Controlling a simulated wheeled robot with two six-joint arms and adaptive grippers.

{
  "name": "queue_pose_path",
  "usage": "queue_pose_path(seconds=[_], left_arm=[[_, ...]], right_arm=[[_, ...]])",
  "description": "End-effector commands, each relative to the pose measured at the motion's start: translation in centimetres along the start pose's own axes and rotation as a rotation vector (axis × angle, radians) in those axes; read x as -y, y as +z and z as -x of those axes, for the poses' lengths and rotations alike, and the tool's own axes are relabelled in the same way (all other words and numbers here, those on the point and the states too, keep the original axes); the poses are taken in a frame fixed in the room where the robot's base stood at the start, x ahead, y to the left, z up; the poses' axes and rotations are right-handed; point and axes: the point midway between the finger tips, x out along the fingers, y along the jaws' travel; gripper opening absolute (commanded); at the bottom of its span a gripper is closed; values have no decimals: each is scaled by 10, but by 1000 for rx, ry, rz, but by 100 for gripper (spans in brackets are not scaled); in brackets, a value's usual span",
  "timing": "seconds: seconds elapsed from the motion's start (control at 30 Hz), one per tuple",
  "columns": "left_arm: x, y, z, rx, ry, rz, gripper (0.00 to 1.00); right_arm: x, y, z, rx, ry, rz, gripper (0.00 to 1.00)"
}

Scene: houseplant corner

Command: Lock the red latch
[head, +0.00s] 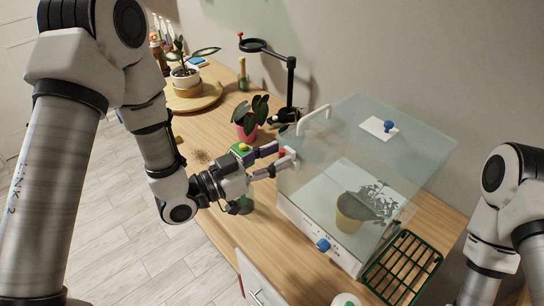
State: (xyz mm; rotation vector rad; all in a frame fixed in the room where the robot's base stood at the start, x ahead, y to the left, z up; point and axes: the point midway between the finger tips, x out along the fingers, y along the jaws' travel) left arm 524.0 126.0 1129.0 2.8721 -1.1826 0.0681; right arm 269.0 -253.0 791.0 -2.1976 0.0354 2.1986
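The red latch (282,152) is a small red part on a white piece at the left edge of a clear glass case (350,125). My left gripper (279,159) is right at it, with its two fingers apart and their tips beside the white piece. I cannot tell whether they touch it. The latch is partly hidden by the fingers, so its position is unclear. My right arm comes in at the lower right; its gripper is out of view.
A potted plant (349,212) is seen through the glass case. A blue knob (323,245) is on the case's front. A green rack (403,266) lies at its right. A pink pot (246,133) and a black stand (290,85) are behind my gripper. A white pot (185,79) stands farther back.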

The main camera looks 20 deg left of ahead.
Motion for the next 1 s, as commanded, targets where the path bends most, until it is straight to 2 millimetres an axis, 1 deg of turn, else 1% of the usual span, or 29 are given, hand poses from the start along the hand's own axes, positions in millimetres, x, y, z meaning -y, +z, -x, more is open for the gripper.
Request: queue_pose_path(seconds=[0.07, 0.17, 0.4, 0.53, 0.7, 1.0], left_arm=[[1, 0, 3, 0, -2, 1, 39], [2, 0, 13, 0, -5, 4, 39], [2, -1, 54, -4, -7, 7, 39], [2, 0, 68, -2, -5, 4, 39], [1, 0, 75, -1, -1, 1, 39], [0, 0, 75, 0, 0, 0, 39]], right_arm=[[0, 0, 0, 0, 0, 0, 0], [0, 0, 0, 0, 0, 0, 0], [0, 0, 0, 0, 0, 0, 0], [0, 0, 0, 0, 0, 0, 0], [0, 0, 0, 0, 0, 0, 0], [0, 0, 0, 0, 0, 0, 0]])
